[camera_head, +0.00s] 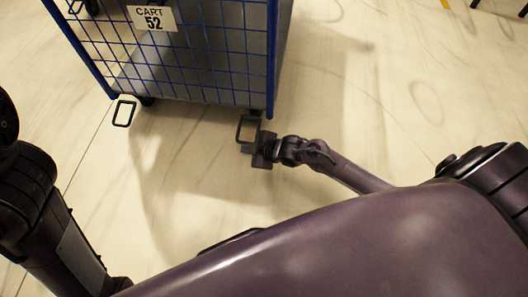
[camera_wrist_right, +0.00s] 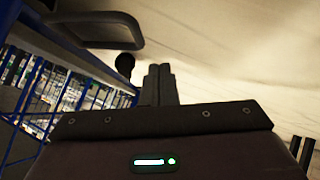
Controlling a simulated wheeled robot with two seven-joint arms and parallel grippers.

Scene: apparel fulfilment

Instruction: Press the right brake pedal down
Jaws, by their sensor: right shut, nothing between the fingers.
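The right brake pedal (camera_head: 249,128) is a dark rectangular loop low at the cart's near right corner. It also shows in the right wrist view (camera_wrist_right: 98,22) as a large dark loop at the upper left. My right gripper (camera_head: 249,149) is just on the near side of this pedal, close to it; I cannot tell whether they touch. In the right wrist view the gripper's fingers (camera_wrist_right: 158,84) are together and hold nothing. The left brake pedal (camera_head: 124,113) is a similar loop at the cart's near left corner. My left gripper is not seen; only part of the left arm shows.
The blue wire-mesh cart (camera_head: 200,95) stands at the top, with a sign (camera_head: 152,19) reading "CART 52". A dark caster (camera_wrist_right: 125,64) is beside the pedal in the right wrist view. The pale floor (camera_head: 370,100) to the right of the cart is clear.

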